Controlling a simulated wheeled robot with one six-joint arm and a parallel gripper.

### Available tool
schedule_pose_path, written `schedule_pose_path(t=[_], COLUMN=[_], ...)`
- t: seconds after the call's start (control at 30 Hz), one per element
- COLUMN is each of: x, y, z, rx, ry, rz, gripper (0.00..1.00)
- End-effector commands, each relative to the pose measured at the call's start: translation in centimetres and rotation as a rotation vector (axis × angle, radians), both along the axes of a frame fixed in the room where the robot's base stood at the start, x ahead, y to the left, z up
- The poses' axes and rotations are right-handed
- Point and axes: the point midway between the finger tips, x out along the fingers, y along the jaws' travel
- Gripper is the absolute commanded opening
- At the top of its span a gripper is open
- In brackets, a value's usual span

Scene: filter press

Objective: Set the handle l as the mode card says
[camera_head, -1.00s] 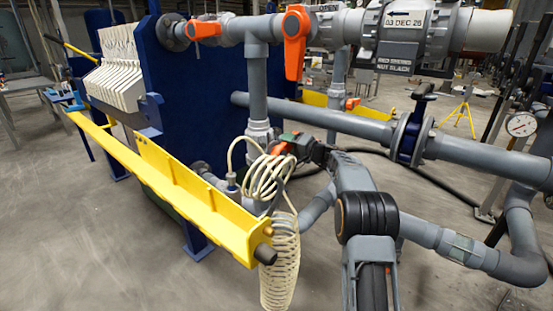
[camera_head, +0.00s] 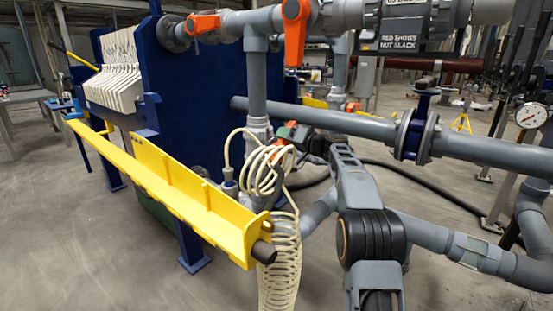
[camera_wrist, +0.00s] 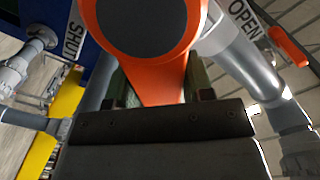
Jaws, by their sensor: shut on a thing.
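An orange lever handle (camera_wrist: 150,50) fills the upper middle of the wrist view, its round hub at the top and its lever pointing down between my jaws. My gripper (camera_wrist: 158,92) is shut on that lever. A SHUT label (camera_wrist: 73,38) lies left of the hub and an OPEN label (camera_wrist: 246,28) right of it. I cannot read a letter on the handle. I cannot make out a mode card.
A cream coiled hose (camera_head: 280,265) hangs close to my arm. A yellow rail (camera_head: 205,205) runs along the left. Other orange handles sit on the upper pipe (camera_head: 203,23) (camera_head: 296,28). A grey pipe with a blue valve (camera_head: 413,130) crosses behind my arm. Open floor lies front left.

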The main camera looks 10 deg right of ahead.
Motion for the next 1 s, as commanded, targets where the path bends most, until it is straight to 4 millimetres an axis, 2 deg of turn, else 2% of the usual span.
schedule_pose_path(t=[0.03, 1.0], x=[-0.3, -1.7], y=[0.6, 2.4], z=[0.2, 1.4], rx=[-0.022, -0.367], ry=[-0.029, -0.307], rz=[0.011, 0.013], gripper=[0.17, 0.17])
